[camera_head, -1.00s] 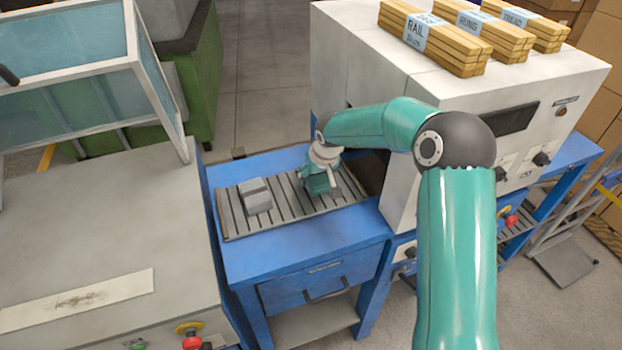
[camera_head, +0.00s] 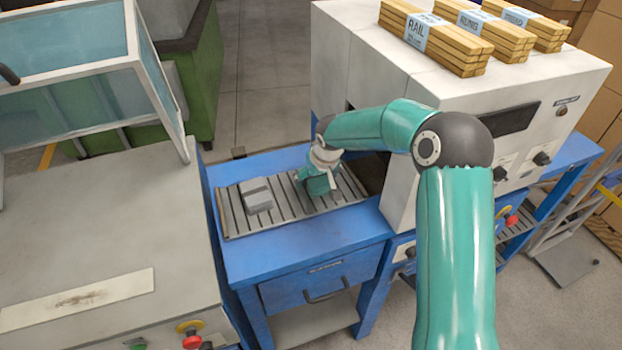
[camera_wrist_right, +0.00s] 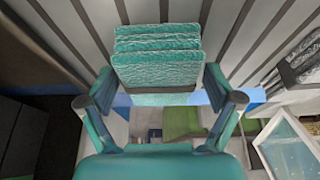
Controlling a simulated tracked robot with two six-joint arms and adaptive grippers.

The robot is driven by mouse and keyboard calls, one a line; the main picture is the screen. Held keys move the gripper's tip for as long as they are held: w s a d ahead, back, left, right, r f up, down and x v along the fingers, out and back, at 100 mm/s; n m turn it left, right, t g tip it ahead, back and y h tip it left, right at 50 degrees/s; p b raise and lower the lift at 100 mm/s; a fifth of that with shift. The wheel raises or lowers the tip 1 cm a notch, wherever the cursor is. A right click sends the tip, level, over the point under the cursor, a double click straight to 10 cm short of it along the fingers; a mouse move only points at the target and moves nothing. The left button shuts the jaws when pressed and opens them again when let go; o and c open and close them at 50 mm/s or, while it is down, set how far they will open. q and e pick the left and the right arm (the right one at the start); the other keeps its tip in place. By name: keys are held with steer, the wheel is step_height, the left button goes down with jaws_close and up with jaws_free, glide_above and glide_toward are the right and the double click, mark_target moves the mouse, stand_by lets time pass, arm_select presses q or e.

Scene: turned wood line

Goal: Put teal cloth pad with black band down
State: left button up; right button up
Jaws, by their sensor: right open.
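The teal cloth pad (camera_wrist_right: 157,62) shows in the right wrist view as a folded, textured stack on the slatted rack (camera_wrist_right: 235,45). My right gripper (camera_wrist_right: 159,80) is open, with one finger on each side of the pad and a gap showing at the sides. In the head view my right gripper (camera_head: 318,180) is low over the right half of the slatted rack (camera_head: 232,222), and the pad cannot be told apart from the teal fingers there. My left gripper is out of view.
The rack sits on a blue bench (camera_head: 300,258), between a grey cabinet (camera_head: 100,230) and a pale machine (camera_head: 350,60) carrying wood bundles. The rack's front slats are clear.

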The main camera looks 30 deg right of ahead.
steer(key=shift+s+r, duration=0.1)
steer(key=shift+r, duration=0.3)
steer(key=b+v, duration=0.1)
steer(key=v, duration=1)
steer(key=shift+s+b, duration=0.2)
steer(key=shift+b, duration=0.1)
steer(key=shift+a, duration=0.1)
